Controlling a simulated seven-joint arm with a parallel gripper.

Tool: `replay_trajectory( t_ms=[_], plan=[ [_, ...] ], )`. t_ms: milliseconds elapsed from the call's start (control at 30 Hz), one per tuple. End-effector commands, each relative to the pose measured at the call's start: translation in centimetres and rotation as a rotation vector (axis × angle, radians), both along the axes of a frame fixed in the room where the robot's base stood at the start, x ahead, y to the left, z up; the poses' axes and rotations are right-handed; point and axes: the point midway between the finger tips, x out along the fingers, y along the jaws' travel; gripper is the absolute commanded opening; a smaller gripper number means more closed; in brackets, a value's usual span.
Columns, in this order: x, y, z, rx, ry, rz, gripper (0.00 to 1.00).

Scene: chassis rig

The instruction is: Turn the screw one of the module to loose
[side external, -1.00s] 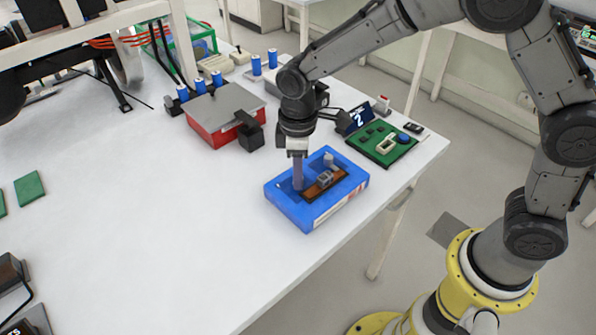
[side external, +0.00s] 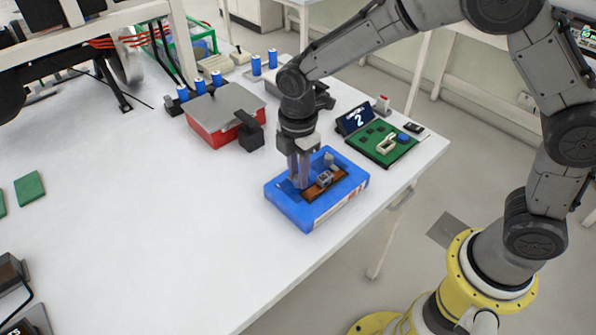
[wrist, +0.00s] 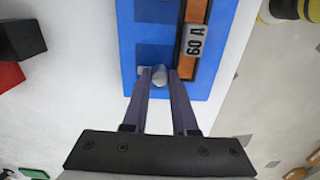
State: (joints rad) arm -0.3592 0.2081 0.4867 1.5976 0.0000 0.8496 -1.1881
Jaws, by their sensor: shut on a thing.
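The module is a blue box (side external: 292,212) lying flat on the white table, with a brown strip (side external: 330,187) set in its top. A grey part marked "60 A" (wrist: 194,42) sits on that strip. A grey round screw head (wrist: 159,76) shows in the wrist view, between my fingertips. My gripper (side external: 299,182) points straight down at the near-left end of the strip. In the wrist view its fingers (wrist: 159,78) are shut on the screw, one on each side. A second grey knob (side external: 329,159) stands at the strip's far end, apart from my gripper.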

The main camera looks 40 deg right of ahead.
Motion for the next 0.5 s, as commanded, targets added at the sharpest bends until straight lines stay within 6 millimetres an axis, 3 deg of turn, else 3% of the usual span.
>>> replay_trajectory(
  t_ms=[500],
  plan=[
    [0.07,0.01,0.22,0.001,-0.003,0.04,0.0]
  ],
)
